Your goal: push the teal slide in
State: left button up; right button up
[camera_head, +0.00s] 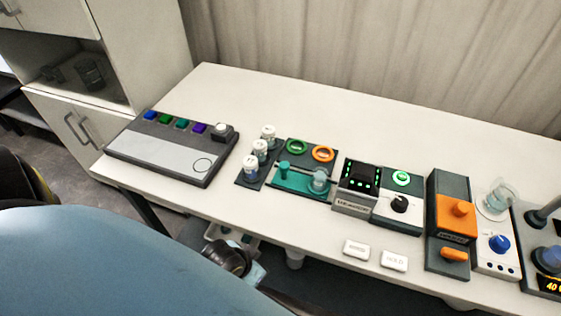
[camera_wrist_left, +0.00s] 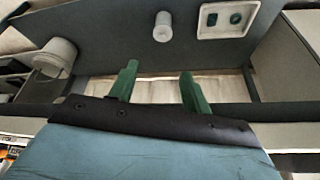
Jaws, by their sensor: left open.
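The teal slide (camera_head: 298,182) lies along the front of a dark station plate (camera_head: 297,149) on the table. A teal knob (camera_head: 284,171) stands near its left end and a small clear vessel (camera_head: 320,181) stands at its right end. My left gripper (camera_wrist_left: 158,82) shows in the left wrist view with two green fingers apart and nothing between them. The slide cannot be made out in that view. In the head view the left gripper's fingers cannot be made out. My right gripper is in neither view.
White labelled blocks (camera_head: 356,249) lie at the front edge. The table's back is clear.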

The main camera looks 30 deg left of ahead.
aim_at(283, 166)
pick_arm(q)
jog(key=w+a+r+t, duration=0.1)
jog(key=w+r, duration=0.1)
jog(key=r, duration=0.2)
jog(key=w+a+r+t+p, duration=0.1)
jog(key=r+t, duration=0.1)
jog(key=r, duration=0.2)
jog(key=w+a+r+t, duration=0.1)
jog(key=w+r, duration=0.1)
jog(key=r, duration=0.3)
jog(key=shift+w+a+n+t, duration=0.15)
jog(key=shift+w+n+t, duration=0.2)
jog(key=shift+n+t, duration=0.05)
jog(key=w+a+r+t, duration=0.3)
jog(key=r+t, duration=0.1)
jog(key=r, duration=0.1)
jog(key=shift+n, duration=0.3)
jog(key=x, duration=1.3)
jog(key=shift+w+d+r, duration=0.1)
jog(key=shift+w+r, duration=0.15)
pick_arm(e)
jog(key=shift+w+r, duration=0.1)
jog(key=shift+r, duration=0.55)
pick_arm(q)
jog(key=shift+c, duration=0.5)
grip_shut()
